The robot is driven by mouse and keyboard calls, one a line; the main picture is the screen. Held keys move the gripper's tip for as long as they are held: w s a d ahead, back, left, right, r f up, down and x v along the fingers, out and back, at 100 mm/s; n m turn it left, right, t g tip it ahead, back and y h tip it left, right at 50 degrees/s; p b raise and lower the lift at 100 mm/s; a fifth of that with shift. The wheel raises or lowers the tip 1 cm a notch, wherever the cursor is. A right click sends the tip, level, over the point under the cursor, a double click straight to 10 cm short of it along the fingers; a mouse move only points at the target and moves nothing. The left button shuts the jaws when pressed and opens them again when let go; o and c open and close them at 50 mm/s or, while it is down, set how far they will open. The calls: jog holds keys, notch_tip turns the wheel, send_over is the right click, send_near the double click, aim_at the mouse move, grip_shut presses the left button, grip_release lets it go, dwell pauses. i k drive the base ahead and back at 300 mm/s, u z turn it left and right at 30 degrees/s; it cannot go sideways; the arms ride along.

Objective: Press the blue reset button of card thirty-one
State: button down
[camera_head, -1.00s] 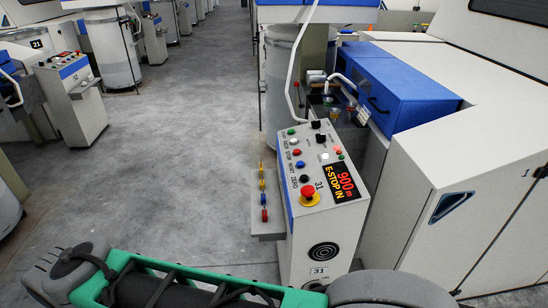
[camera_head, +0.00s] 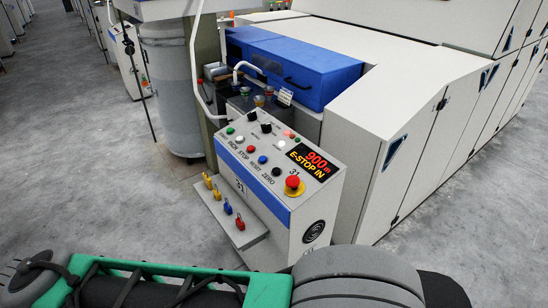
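A red mushroom E-stop (camera_head: 292,182) is at the near corner. The display (camera_head: 313,161) reads "900 m" and "E-STOP IN". My green and grey arm lies across the bottom of the view, below the pedestal. My gripper's fingers are not in view.
A grey shelf with several coloured tags (camera_head: 229,208) juts from the pedestal's left side. The blue-covered carding machine (camera_head: 290,65) and white cabinets (camera_head: 385,140) stand behind and right. A tall can (camera_head: 170,85) stands behind left. Grey floor (camera_head: 90,170) at left is clear.

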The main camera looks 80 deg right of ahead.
aim_at(262, 159)
jog(key=z, duration=1.05)
jog(key=i, duration=0.95)
jog(key=z, duration=1)
